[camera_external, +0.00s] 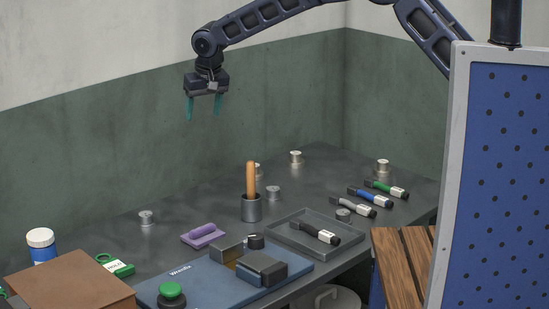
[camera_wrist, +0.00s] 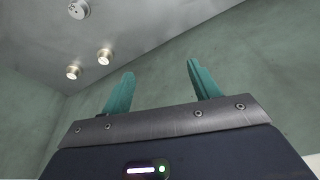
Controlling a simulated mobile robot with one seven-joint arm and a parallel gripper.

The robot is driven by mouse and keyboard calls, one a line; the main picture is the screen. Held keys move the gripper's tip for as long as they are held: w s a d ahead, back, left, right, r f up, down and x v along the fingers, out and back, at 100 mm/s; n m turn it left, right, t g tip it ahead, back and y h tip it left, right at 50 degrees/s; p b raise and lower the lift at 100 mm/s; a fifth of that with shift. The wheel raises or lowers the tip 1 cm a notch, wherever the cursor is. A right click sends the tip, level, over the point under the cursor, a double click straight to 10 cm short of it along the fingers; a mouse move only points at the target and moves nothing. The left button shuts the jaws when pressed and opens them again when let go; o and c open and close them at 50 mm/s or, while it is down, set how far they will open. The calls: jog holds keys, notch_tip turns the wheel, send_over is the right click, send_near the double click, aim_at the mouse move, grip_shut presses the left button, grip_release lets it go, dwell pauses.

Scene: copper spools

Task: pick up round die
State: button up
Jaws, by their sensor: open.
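My gripper (camera_external: 203,113) hangs high above the back left of the bench, with its two teal fingers apart and nothing between them. The same open fingers show in the wrist view (camera_wrist: 160,72). I cannot tell for sure which piece is the round die. A short dark round piece (camera_external: 256,241) sits on the blue mat (camera_external: 205,279), behind the blocks. Another dark grey round piece (camera_external: 343,214) stands at the tray's back right corner. Both are far below and to the right of my gripper. Neither can be made out in the wrist view.
Several metal spools (camera_external: 146,217) stand about the bench; some show in the wrist view (camera_wrist: 104,56). A cup with a wooden-handled tool (camera_external: 251,180) rises mid-bench. A tray (camera_external: 290,243) holds a black marker. A blue perforated panel (camera_external: 500,170) stands at right. Air around my gripper is clear.

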jog(key=n, duration=0.1)
send_near(146, 214)
jog(key=x, duration=0.4)
jog(key=shift+w+a, duration=0.15)
jog(key=shift+x, duration=2.55)
jog(key=c, duration=1.3)
jog(key=shift+o, duration=0.2)
